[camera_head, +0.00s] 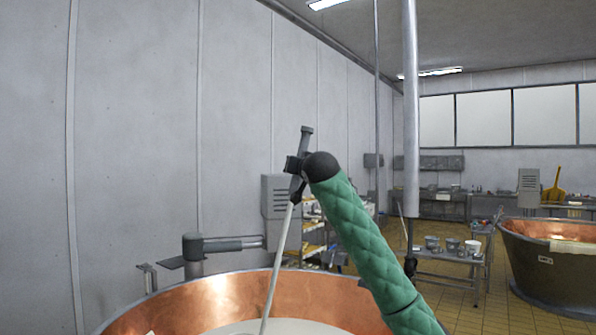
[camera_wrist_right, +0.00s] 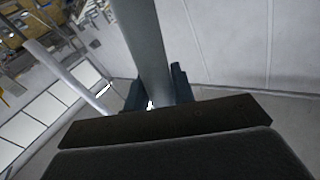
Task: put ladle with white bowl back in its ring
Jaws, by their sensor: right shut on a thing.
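My right gripper (camera_head: 297,165), at the end of the green-sleeved arm, is shut on the grey handle of the ladle (camera_head: 279,255). The handle sticks up above the gripper and its thin shaft slants down to the left into the copper vat (camera_head: 185,297). In the right wrist view the handle (camera_wrist_right: 147,45) runs between the dark fingers (camera_wrist_right: 156,95). The ladle's lower end and bowl are out of sight, so the bowl's colour cannot be seen. I cannot make out the ring. My left gripper is not in view.
Pale liquid (camera_head: 290,327) shows in the near vat. A grey pipe fitting (camera_head: 193,255) and small bracket (camera_head: 148,272) stand at its far left edge. A vertical pole (camera_head: 411,110) is to the right. Behind are a small table with pots (camera_head: 450,256) and another vat (camera_head: 545,275).

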